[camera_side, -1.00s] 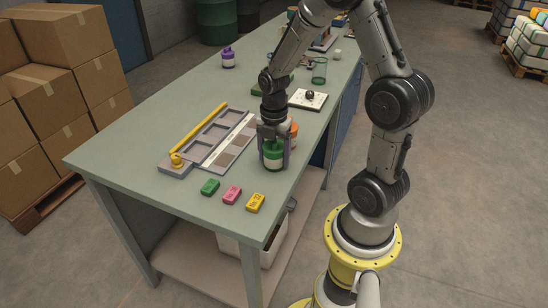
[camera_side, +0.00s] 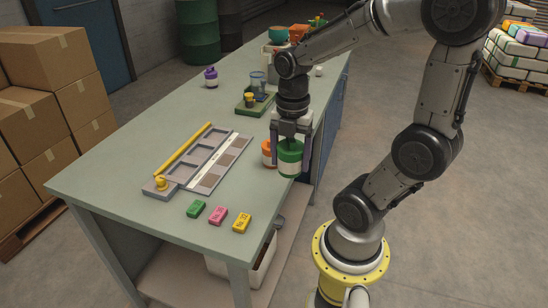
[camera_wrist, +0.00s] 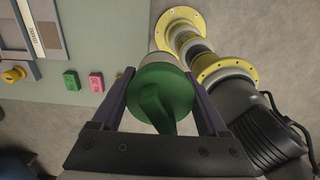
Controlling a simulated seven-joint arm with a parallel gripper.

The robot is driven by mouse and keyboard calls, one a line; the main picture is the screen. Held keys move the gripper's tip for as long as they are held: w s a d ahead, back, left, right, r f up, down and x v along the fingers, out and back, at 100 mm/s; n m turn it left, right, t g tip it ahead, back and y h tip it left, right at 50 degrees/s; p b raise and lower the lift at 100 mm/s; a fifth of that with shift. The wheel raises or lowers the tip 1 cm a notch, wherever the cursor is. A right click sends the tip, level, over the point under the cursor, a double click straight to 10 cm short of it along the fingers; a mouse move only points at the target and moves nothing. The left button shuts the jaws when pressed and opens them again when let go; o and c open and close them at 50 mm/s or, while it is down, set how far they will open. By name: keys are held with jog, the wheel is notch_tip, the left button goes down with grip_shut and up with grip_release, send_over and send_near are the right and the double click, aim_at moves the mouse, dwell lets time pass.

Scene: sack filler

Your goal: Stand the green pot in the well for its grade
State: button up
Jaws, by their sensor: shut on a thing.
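The green pot (camera_side: 290,150) has a green lid and a pale band; its green top also shows in the wrist view (camera_wrist: 168,92). My gripper (camera_side: 291,160) is shut on it, one finger on each side, as the wrist view also shows (camera_wrist: 158,85). The pot is upright near the table's right edge and looks raised; its exact height is hard to tell. The grey well rack (camera_side: 166,187) lies to the left, with several empty square wells. A pale strip (camera_side: 203,186) with brownish swatches runs along its right side.
An orange pot (camera_side: 267,153) stands close left of the green pot. Green (camera_side: 195,209), pink (camera_side: 218,214) and yellow (camera_side: 242,222) blocks lie in front. A yellow bar (camera_side: 185,151) edges the rack. A purple pot (camera_side: 211,77) and green tray (camera_side: 247,108) stand farther back.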

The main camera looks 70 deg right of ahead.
jog(key=shift+s+a+r, duration=0.3)
jog(key=shift+s, duration=0.3)
jog(key=shift+s+a+r, duration=0.25)
jog(key=shift+s+a, duration=0.05)
jog(key=shift+s, duration=0.25)
jog(key=w+d+r+m, duration=0.1)
jog(key=w+d+r, duration=0.25)
jog(key=w, duration=0.55)
jog(key=w+d+r, duration=0.2)
jog(key=w+r, duration=0.2)
jog(key=w, duration=0.6)
jog(key=w+f, duration=0.3)
jog(key=w, duration=0.8)
jog(key=shift+n, duration=0.5)
jog(key=shift+w+a+f, duration=0.55)
jog(key=shift+w+f, duration=0.25)
jog(key=shift+f, duration=1.7)
jog(key=shift+w+a+f, duration=0.5)
jog(key=shift+w+f, duration=0.3)
jog(key=shift+f, duration=1.75)
jog(key=shift+w+a+f, duration=0.55)
jog(key=shift+w+f, duration=0.25)
jog(key=shift+f, duration=1.7)
jog(key=shift+f, duration=0.7)
jog(key=o, duration=1.3)
jog(key=shift+c, duration=0.2)
jog(key=shift+f, duration=0.1)
